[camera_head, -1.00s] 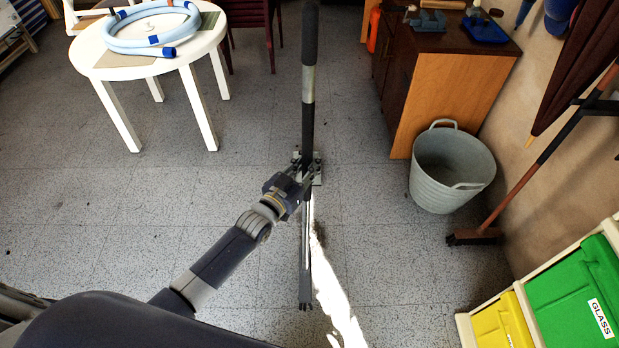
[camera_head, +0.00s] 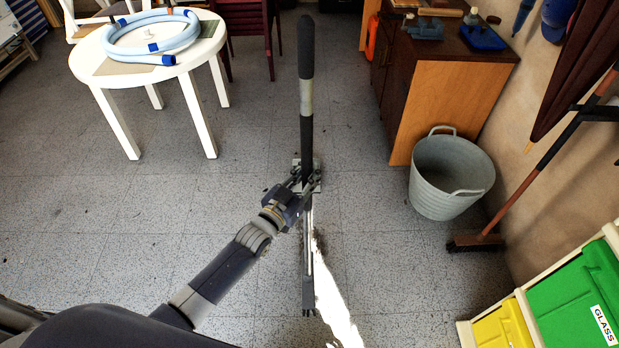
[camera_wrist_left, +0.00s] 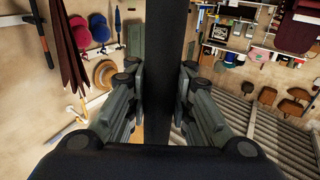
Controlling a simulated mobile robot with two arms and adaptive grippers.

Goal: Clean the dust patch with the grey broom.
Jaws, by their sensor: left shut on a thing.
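The grey broom (camera_head: 306,120) stands close to upright in the middle of the head view, with a dark grip, a pale band and a thin grey lower shaft. Its foot (camera_head: 309,312) is seen narrow; I cannot tell if it touches the floor. My left gripper (camera_head: 307,180) is shut around the shaft, and the dark shaft (camera_wrist_left: 163,70) also runs between its fingers in the left wrist view. Small dark marks (camera_head: 320,243) lie just right of the lower shaft, perhaps the dust patch, beside a bright streak of light. My right gripper is not in view.
A round white table (camera_head: 125,66) with a coiled blue hose stands at upper left. A wooden cabinet (camera_head: 445,105), a grey bucket (camera_head: 452,175), another broom (camera_head: 530,180) against the wall and recycling bins (camera_head: 570,290) line the right. The central floor is clear.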

